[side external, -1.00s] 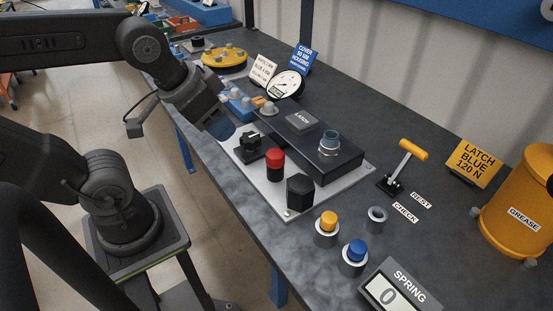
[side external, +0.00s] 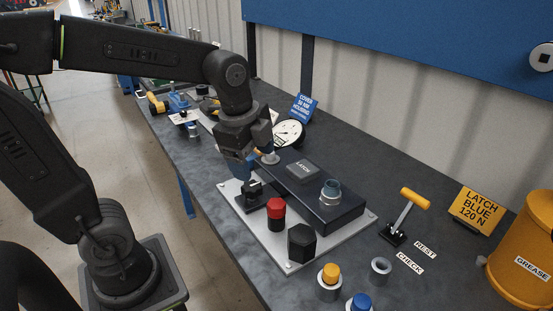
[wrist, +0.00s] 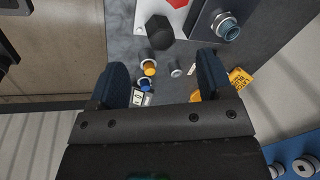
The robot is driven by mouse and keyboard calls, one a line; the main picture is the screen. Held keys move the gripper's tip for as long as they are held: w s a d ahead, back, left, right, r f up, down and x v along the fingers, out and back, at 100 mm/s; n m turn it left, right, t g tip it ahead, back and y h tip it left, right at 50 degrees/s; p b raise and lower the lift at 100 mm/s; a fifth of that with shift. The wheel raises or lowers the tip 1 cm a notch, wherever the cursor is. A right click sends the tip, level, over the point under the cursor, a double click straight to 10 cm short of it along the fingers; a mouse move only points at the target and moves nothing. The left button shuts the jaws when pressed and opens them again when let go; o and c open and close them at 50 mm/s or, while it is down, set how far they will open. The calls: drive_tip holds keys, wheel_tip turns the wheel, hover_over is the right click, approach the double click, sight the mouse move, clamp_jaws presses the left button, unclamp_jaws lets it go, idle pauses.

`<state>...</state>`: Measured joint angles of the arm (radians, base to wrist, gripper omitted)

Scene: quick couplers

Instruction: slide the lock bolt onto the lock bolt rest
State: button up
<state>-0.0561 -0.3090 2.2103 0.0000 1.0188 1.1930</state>
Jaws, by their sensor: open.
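No part carries a readable lock bolt or lock bolt rest label, so I cannot tell for certain which they are. A black knobbed part (side external: 252,194) stands on the pale plate (side external: 345,232), beside the long dark latch block (side external: 335,213). A red-capped post (side external: 276,212) and a black hexagonal post (side external: 301,243) stand in line with it. The hexagonal post also shows in the wrist view (wrist: 160,32). My gripper (side external: 246,168) is by the black knobbed part, partly overlapping it in the side view. In the wrist view my gripper (wrist: 163,75) is open, with nothing between its blue fingers.
A yellow-handled lever (side external: 408,212) stands right of the plate, near REST (side external: 425,248) and CHECK (side external: 410,263) labels. Yellow-capped (side external: 330,275) and blue-capped (side external: 360,303) parts sit in grey cups near an empty cup (side external: 380,268). A round gauge (side external: 288,133) stands behind.

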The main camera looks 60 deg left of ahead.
sight(277, 204)
drive_tip(key=w+a+f+m+g, duration=0.2)
drive_tip(key=w+f+m+g, duration=0.15)
drive_tip(key=w+m, duration=0.55)
drive_tip(key=f, duration=0.4)
drive_tip(key=s+f+m, duration=0.1)
drive_tip(key=f, duration=0.4)
drive_tip(key=s+f+m+t, duration=0.1)
drive_tip(key=f, duration=0.4)
drive_tip(key=shift+s, duration=0.15)
drive_tip(key=shift+c, duration=0.4)
drive_tip(key=shift+r, duration=0.1)
drive_tip(key=c, duration=1)
